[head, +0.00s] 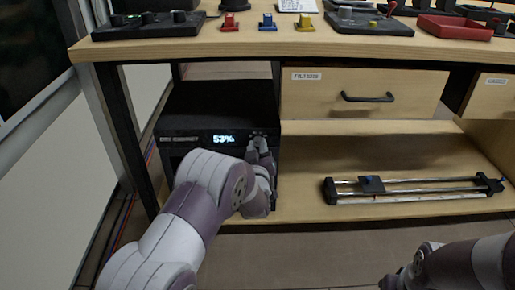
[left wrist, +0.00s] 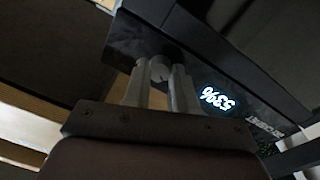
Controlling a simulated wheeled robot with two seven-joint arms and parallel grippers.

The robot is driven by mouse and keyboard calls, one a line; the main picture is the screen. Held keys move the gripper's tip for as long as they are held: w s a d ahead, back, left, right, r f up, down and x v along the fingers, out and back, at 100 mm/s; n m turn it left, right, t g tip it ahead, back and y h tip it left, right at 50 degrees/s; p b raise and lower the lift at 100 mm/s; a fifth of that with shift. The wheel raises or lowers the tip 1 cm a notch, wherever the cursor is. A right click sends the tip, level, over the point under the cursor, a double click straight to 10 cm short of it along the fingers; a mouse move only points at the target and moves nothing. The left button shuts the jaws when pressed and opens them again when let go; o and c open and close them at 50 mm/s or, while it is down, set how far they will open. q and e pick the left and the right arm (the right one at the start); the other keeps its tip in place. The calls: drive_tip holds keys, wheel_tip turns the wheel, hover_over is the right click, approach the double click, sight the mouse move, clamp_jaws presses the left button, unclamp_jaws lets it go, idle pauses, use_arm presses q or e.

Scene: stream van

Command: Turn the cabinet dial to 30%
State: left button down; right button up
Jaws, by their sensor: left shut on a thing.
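The black cabinet (head: 195,120) stands under the left part of the desk. Its lit display (head: 223,139) reads 53%, and the same display shows turned over in the left wrist view (left wrist: 217,100). My left gripper (head: 261,150) is at the cabinet's front, right of the display. In the left wrist view the fingers (left wrist: 160,84) are shut on the small grey dial (left wrist: 160,70), one on each side. In the head view the gripper hides the dial. My right arm (head: 465,262) shows at the bottom right, but its gripper is out of view.
A wooden drawer (head: 360,92) with a black handle is right of the cabinet. A rail slider (head: 400,188) lies on the lower shelf. The desk top (head: 260,44) above holds control panels and several coloured switches. A black desk leg (head: 128,135) stands left of the cabinet.

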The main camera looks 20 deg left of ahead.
use_arm(q)
drive_tip(key=shift+n, duration=0.6)
drive_tip(key=c, duration=0.9)
unclamp_jaws()
drive_tip(key=shift+s, duration=0.2)
drive_tip(key=p+v, duration=0.5)
drive_tip(key=v, duration=0.7)
drive_tip(key=shift+s, duration=0.15)
